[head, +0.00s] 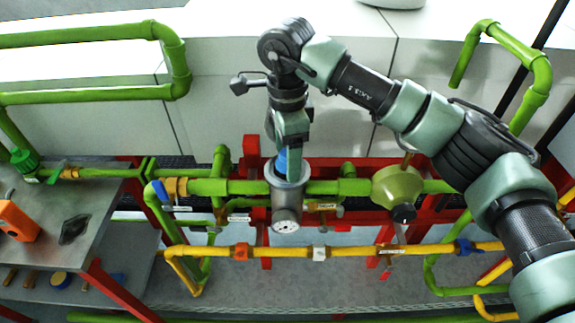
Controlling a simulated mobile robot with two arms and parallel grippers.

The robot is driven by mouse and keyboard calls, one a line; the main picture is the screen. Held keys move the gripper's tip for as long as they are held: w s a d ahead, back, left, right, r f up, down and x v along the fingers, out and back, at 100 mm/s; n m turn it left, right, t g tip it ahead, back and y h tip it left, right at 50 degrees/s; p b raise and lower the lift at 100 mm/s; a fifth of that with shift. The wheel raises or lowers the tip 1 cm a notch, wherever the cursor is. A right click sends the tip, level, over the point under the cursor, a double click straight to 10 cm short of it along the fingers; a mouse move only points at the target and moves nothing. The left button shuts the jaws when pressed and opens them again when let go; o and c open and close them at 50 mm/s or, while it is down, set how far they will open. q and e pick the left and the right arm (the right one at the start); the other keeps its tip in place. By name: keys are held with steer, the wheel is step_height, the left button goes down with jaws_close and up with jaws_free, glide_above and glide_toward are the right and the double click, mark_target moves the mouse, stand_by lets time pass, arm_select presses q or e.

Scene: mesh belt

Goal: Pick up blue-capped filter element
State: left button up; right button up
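The blue-capped filter element (281,163) sits in the open top of a grey cylindrical housing (287,200) on the green pipe line. Only a part of the blue cap shows; the rest of the element is hidden by the housing and my gripper. My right gripper (287,150) comes in from above and points down, with its fingers at the blue cap. I cannot tell whether the fingers touch the cap or are closed on it. My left gripper is not in view.
A green bulbous fitting (398,187) stands to the right. A yellow pipe (345,251) runs below. A metal table (101,195) with an orange object (17,221) is at the left.

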steer(key=shift+s+f, duration=0.1)
steer(key=c, duration=1.5)
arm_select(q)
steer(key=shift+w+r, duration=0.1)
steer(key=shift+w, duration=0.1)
arm_select(e)
jaws_close()
